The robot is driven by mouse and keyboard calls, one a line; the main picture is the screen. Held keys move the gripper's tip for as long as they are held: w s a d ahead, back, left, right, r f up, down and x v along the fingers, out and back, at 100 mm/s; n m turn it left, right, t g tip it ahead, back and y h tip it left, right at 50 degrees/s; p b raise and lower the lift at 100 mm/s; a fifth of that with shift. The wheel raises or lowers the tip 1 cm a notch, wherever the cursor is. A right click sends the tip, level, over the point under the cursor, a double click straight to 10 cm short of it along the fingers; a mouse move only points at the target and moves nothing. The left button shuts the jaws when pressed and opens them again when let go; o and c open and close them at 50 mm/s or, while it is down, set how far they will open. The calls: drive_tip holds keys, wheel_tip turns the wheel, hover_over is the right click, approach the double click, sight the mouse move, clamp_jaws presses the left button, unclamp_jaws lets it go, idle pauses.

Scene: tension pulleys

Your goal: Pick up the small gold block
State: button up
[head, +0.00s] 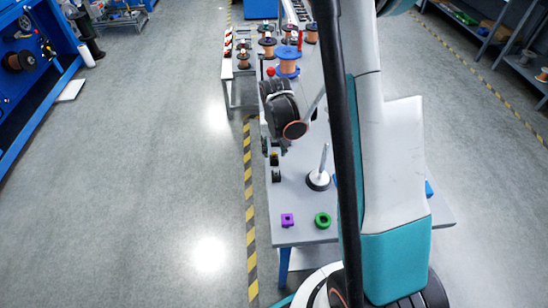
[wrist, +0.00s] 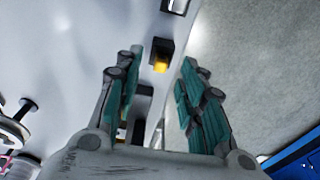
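The small gold block (wrist: 160,67) shows in the wrist view, set against a small black piece, between and a little beyond my fingertips. In the head view it is a tiny gold spot (head: 274,155) near the table's left edge, just below my gripper (head: 275,145). My gripper also shows in the wrist view (wrist: 158,60), with its teal-padded fingers spread apart and nothing held between them. I cannot tell the exact height of the fingers above the block.
The grey table (head: 300,205) bears a purple block (head: 287,220), a green ring (head: 322,220) and a white post on a round base (head: 318,180). Another small black piece (head: 276,176) sits nearer the front. Several spools stand at the back. Open floor lies left of the table.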

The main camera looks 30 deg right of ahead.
sight(274, 153)
drive_tip(key=f, duration=0.2)
drive_tip(key=f+b, duration=0.1)
drive_tip(key=shift+w+f, duration=0.2)
drive_tip(key=shift+w, duration=0.05)
drive_tip(key=shift+r, duration=0.1)
clamp_jaws()
wheel_tip(274, 153, up, 20)
drive_tip(key=p, duration=0.6)
drive_tip(key=shift+p, duration=0.3)
